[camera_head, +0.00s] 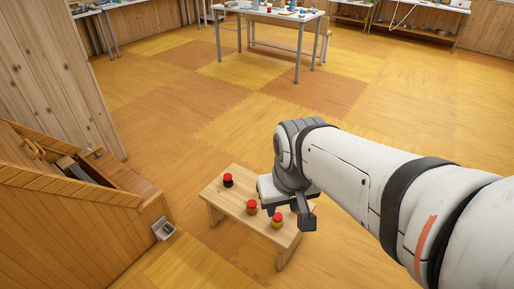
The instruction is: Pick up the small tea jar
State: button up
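Three small jars with red lids stand upright on a low wooden bench (222,197). One is a black jar (228,182), at the bench's far left. One is a brown jar (251,208), near the middle. One is a yellow jar (277,222), nearest the front right. I cannot tell by label which one holds tea. My gripper (288,213) points down over the right part of the bench, close to the yellow jar in the picture. The arm hides part of its fingers. I see no jar held, and its opening is unclear.
A wooden stair-like structure (75,235) with a slanted rail stands at the left, with a small grey metal fitting (163,229) at its corner. A white work table (271,14) with items stands at the back. The tiled floor between is clear.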

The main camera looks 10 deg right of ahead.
aim_at(252, 207)
jog(key=z, duration=0.05)
jog(key=i, duration=1)
jog(key=z, duration=0.35)
jog(key=k, duration=1.6)
jog(key=u, duration=0.5)
jog(key=i, duration=1)
